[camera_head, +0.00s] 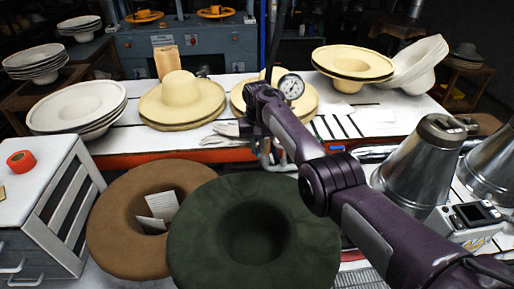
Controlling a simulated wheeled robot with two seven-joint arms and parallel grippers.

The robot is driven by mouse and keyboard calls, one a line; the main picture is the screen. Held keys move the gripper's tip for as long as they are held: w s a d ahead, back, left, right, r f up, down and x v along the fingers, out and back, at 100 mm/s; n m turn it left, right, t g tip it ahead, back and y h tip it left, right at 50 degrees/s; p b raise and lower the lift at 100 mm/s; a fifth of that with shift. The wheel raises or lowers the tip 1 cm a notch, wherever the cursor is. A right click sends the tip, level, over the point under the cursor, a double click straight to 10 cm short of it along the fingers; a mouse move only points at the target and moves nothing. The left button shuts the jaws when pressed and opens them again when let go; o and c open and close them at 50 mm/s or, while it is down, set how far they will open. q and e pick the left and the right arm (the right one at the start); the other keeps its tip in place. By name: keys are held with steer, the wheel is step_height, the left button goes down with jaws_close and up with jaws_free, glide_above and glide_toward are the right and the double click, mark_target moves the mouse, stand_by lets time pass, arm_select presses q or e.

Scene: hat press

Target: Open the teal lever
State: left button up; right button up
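I cannot make out a teal lever; it may be hidden behind my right arm or too small to tell. A teal-grey press machine (235,45) with orange round handles stands at the back. My purple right arm comes in from the lower right. Its far end is over the white table, beside a round pressure gauge (291,86). My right gripper (268,158) is at the table's front edge, largely hidden by the arm, and its fingers are not clear. My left gripper is not in view.
Cream hats (181,97) and white hat stacks (77,104) fill the table. A brown hat (115,225) and a dark green hat (215,250) lie in front. Metal cones (415,165) stand at right, a white drawer cabinet (25,215) at left.

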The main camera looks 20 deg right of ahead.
mark_target(257, 150)
steer(key=o, duration=0.4)
steer(key=shift+c, duration=0.2)
step_height(257, 150, up, 8)
steer(key=shift+f+b, duration=0.1)
steer(key=shift+b, duration=0.55)
